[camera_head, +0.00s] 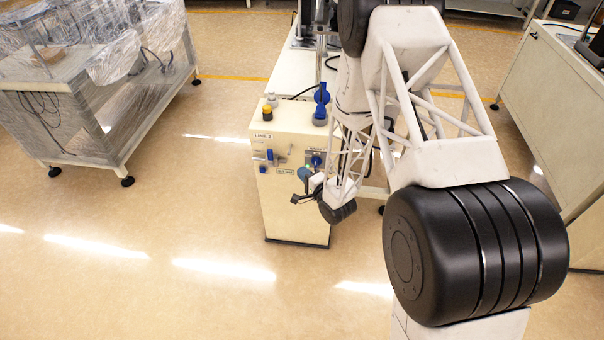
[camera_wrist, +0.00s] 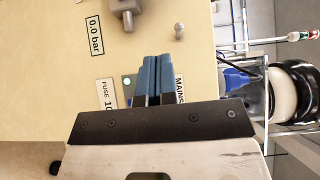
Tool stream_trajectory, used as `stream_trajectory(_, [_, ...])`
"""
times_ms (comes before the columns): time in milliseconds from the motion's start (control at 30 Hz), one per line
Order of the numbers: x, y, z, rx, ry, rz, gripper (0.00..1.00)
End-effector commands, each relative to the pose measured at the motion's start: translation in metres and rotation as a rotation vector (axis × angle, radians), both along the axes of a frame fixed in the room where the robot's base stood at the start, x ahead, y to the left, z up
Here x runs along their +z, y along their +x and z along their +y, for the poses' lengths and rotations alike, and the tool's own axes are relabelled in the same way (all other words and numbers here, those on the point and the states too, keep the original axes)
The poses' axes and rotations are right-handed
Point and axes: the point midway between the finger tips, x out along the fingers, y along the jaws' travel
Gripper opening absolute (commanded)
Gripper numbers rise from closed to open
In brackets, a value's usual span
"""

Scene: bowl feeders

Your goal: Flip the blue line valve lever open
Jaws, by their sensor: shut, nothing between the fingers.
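A cream cabinet (camera_head: 290,215) labelled LINE 3 stands in the middle of the head view. A blue lever-like handle (camera_head: 321,95) stands upright on its top. A small blue part (camera_head: 270,155) sits on the left of the front panel, and another blue part (camera_head: 316,160) is at the right; I cannot tell which is the line valve lever. My gripper (camera_head: 304,174) is at the front panel's right side, partly hidden by my wrist. In the wrist view my gripper (camera_wrist: 154,62) has its blue fingers together and empty, over the panel near the MAINS label (camera_wrist: 180,89).
The panel has a 0.0 bar label (camera_wrist: 95,36), a grey fitting (camera_wrist: 125,14), a small metal toggle (camera_wrist: 180,30) and a green light (camera_wrist: 127,79). A plastic-wrapped bench (camera_head: 100,125) stands left; floor in front is clear.

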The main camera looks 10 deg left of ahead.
Motion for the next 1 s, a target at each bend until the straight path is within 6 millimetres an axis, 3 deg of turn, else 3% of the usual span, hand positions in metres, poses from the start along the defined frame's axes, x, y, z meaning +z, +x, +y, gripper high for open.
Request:
stream_trajectory(567, [0.000, 0.059, 0.060, 0.001, 0.000, 0.000, 0.00])
stream_trajectory(1000, [0.000, 0.058, 0.097, 0.002, 0.000, 0.000, 0.00])
